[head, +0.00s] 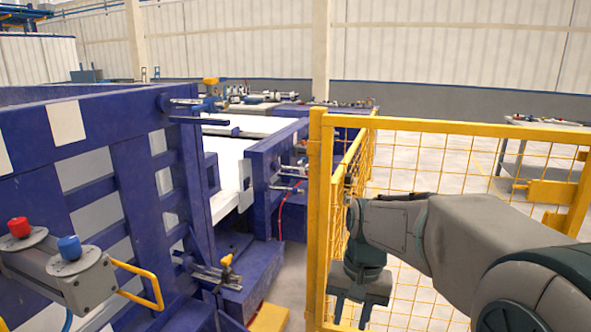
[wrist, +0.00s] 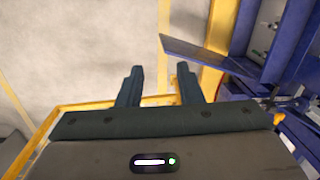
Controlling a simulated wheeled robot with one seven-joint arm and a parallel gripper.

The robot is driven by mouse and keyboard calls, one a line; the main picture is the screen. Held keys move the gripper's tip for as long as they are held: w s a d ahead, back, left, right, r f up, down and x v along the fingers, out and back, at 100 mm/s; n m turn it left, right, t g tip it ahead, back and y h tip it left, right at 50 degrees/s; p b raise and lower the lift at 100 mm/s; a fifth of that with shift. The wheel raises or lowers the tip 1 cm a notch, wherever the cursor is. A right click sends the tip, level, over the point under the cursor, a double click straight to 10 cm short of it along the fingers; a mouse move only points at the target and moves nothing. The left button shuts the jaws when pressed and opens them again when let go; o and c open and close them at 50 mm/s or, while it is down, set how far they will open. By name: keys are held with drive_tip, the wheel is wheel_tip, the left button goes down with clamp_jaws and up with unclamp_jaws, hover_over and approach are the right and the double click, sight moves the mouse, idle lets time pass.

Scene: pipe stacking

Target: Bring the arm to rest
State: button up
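My gripper (head: 352,312) hangs at the end of my arm in the lower right of the head view, in front of the yellow mesh fence. It points downward. In the wrist view my gripper (wrist: 160,85) shows two dark fingers set apart, with nothing between them but pale floor and a bit of yellow frame behind. It is open and empty. No pipe shows in or near the gripper.
The yellow mesh fence (head: 318,200) stands close by my gripper. A large blue machine frame (head: 130,170) fills the left. A control box (head: 85,285) with red and blue buttons sits at the lower left. A table (head: 545,130) stands behind the fence.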

drive_tip(key=s+d+r+n+t+p, duration=0.1)
drive_tip(key=s+d+r+p, duration=0.1)
drive_tip(key=s+r+p, duration=0.2)
drive_tip(key=s+d+r+n+t+h+p, duration=0.1)
drive_tip(key=s+r+p, duration=0.3)
drive_tip(key=s, duration=0.4)
drive_tip(key=shift+s+d+n+t, duration=0.3)
drive_tip(key=shift+d+t, duration=0.3)
drive_tip(key=shift+d, duration=0.1)
